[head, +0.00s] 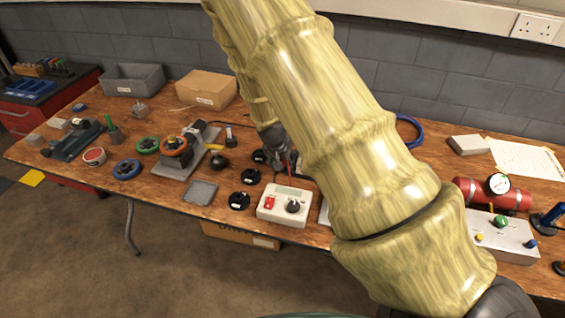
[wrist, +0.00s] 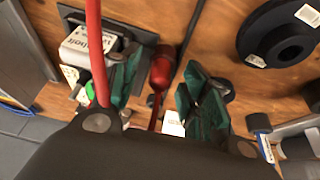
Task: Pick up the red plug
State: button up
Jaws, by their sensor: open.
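In the wrist view a red plug-like piece (wrist: 162,72) with a rounded body and a thin red stem lies over the wooden bench. My gripper (wrist: 163,95) is open, and its two green fingers stand on either side of this piece with gaps. I cannot tell how far it is below the fingertips. A red cable (wrist: 96,50) runs up past the left finger, close to the camera. In the head view my gripper (head: 287,168) is small and mostly hidden behind my arm, with a bit of red beside it.
A white meter box (head: 284,206) stands in front of my gripper. Several black discs lie to its left; one large black disc (wrist: 282,30) shows at the upper right of the wrist view. A grey boxed device (wrist: 92,42) is left of the fingers. A dark cable (wrist: 191,35) runs nearby.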

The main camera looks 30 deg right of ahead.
grip_shut()
jog(key=shift+r, duration=0.1)
dwell(0.3)
jog(key=shift+r+b, duration=0.85)
jog(key=shift+r, duration=4.05)
